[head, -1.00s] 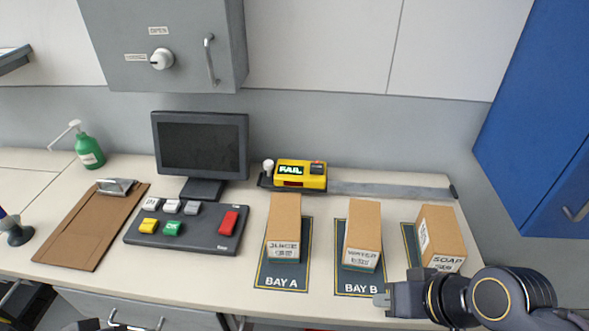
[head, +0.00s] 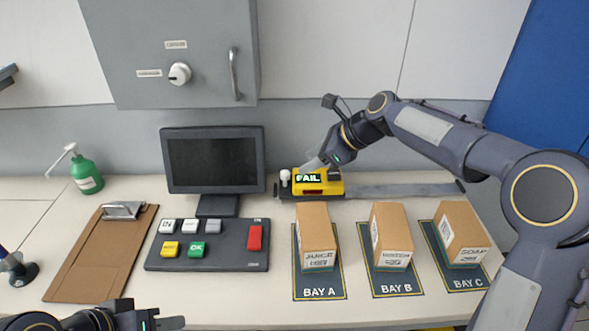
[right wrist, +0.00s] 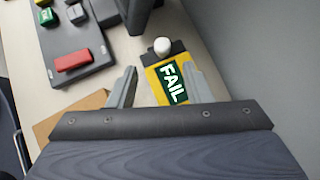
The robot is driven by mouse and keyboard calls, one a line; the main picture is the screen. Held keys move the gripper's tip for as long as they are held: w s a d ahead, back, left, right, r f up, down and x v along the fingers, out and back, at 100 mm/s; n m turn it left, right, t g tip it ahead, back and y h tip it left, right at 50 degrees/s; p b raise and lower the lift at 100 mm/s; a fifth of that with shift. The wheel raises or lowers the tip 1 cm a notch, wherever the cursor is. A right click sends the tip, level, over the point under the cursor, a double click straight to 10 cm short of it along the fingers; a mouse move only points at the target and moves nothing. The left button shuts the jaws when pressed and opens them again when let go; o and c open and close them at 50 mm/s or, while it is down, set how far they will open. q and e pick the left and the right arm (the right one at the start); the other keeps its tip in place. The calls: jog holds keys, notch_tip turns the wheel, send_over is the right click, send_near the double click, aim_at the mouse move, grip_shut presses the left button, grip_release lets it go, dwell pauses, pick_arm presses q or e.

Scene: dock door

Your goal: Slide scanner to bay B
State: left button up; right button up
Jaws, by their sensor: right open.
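The yellow scanner (head: 330,187) sits at the left end of the grey rail (head: 405,190), behind the bay A box, and its screen reads FAIL. A white knob (head: 285,176) stands at its left side. My right gripper (head: 309,166) is over the scanner and partly hides it. In the right wrist view its open fingers (right wrist: 160,70) point toward the white knob (right wrist: 162,46), with the scanner (right wrist: 157,82) between and below them; contact is unclear. The bay B mat (head: 397,283) lies right of center. My left gripper (head: 170,323) is at the bottom left, partly cut off; its opening is unclear.
Cardboard boxes stand on the mats of bay A (head: 314,225), bay B (head: 391,228) and bay C (head: 460,225), in front of the rail. A monitor (head: 213,160) and button panel (head: 208,256) are to the left. The rail right of the scanner looks clear.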

aim_at(286, 173)
jog(key=shift+w+a+f+m, duration=0.4)
jog(key=shift+w+a+f, duration=0.05)
jog(key=shift+a+f, duration=0.05)
jog(key=p+x, duration=0.1)
jog(key=x, duration=0.6)
jog(key=shift+c, duration=0.4)
grip_shut()
